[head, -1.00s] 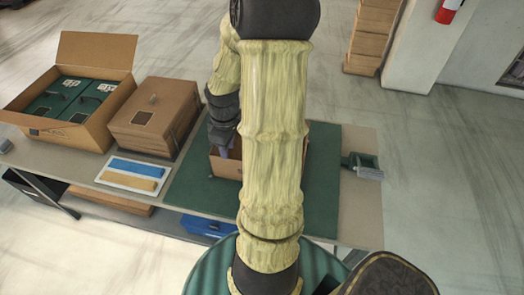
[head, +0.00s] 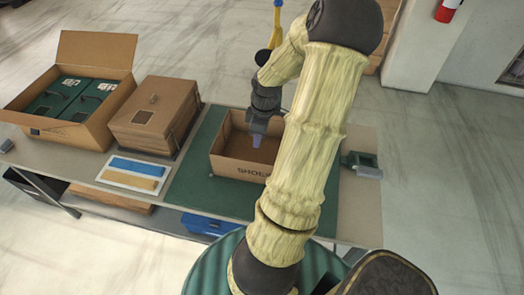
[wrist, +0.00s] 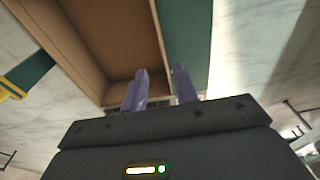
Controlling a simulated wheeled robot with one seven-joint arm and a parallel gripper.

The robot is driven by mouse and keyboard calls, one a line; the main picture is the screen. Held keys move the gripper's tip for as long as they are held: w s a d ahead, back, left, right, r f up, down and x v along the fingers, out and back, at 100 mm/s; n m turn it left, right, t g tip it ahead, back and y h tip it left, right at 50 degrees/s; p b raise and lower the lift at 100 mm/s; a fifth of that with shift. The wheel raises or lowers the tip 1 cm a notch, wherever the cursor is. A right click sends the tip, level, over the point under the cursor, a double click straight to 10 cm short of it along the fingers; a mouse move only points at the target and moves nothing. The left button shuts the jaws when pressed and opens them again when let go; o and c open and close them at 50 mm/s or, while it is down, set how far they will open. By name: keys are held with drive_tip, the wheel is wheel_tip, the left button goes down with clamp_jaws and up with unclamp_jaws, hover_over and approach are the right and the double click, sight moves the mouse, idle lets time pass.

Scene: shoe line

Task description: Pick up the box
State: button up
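An open, empty-looking cardboard box (head: 240,168) with dark lettering on its front stands on a green mat; my arm covers its right part in the head view. My gripper (head: 257,140) points down at the box's far side. In the wrist view my gripper (wrist: 162,86) is open, with two lilac fingers apart and nothing seen held. One finger shows over the inside of the box (wrist: 105,45), the other over the green mat beyond a wall edge. I cannot tell whether either finger touches the box.
To the left stand a closed brown box (head: 150,118), a large carton (head: 85,133) holding green boxes, and a white tray (head: 125,184) with a blue and a yellow bar. A dark green device (head: 360,163) sits at the table's right. A blue bin (head: 205,224) is below.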

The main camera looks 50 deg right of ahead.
drive_tip(key=f, duration=0.7)
drive_tip(key=w+f+b, duration=0.1)
drive_tip(key=f, duration=0.3)
drive_tip(key=shift+w+a, duration=0.1)
drive_tip(key=shift+a, duration=0.2)
drive_tip(key=shift+f, duration=0.25)
wheel_tip(320, 180, down, 5)
drive_tip(key=shift+w+r, duration=0.15)
drive_tip(key=shift+a, duration=0.1)
clamp_jaws()
idle(1.1)
